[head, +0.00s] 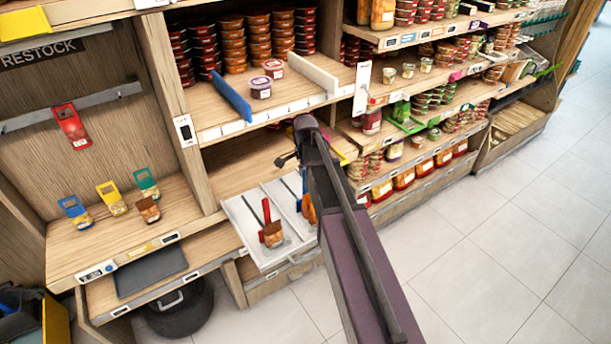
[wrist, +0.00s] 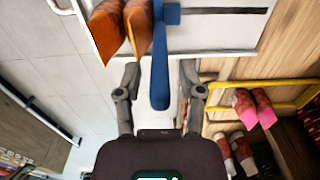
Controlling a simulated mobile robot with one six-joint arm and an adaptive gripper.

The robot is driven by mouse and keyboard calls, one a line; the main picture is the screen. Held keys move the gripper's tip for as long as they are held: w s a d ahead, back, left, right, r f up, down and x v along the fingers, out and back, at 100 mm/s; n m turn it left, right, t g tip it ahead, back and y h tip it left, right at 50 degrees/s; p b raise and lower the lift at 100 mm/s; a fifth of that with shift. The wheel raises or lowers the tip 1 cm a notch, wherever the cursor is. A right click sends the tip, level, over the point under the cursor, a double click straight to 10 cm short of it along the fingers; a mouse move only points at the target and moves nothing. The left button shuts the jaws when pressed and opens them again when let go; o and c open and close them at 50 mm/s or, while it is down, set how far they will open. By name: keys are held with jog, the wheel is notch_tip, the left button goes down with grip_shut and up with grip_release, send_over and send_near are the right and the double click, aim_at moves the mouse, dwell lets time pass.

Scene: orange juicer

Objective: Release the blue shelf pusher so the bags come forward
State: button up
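The blue pusher (wrist: 160,60) is a long blue bar with a crosspiece, standing on a white pull-out tray (wrist: 215,35). Two orange bags (wrist: 106,30) stand just left of the crosspiece in the wrist view. My gripper (wrist: 160,74) is open, one finger on each side of the blue bar, with gaps visible between fingers and bar. In the head view the tray (head: 240,213) shows beside my arm. A red pusher (head: 267,209) and a brown bag (head: 273,235) stand on it. My arm hides most of the blue pusher and the gripper there.
Left of the tray, small bags with blue (head: 73,207), yellow (head: 112,194) and green (head: 146,180) tops stand on a shelf. A blue divider (head: 231,96) stands on the shelf above. A yellow frame (wrist: 270,83) is right of my gripper. The floor (head: 480,240) at right is clear.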

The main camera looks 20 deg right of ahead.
grip_shut()
jog(key=w+a, duration=0.2)
jog(key=w, duration=0.5)
jog(key=shift+a, duration=0.15)
jog(key=shift+w, duration=0.1)
jog(key=shift+o, duration=1.7)
grip_release()
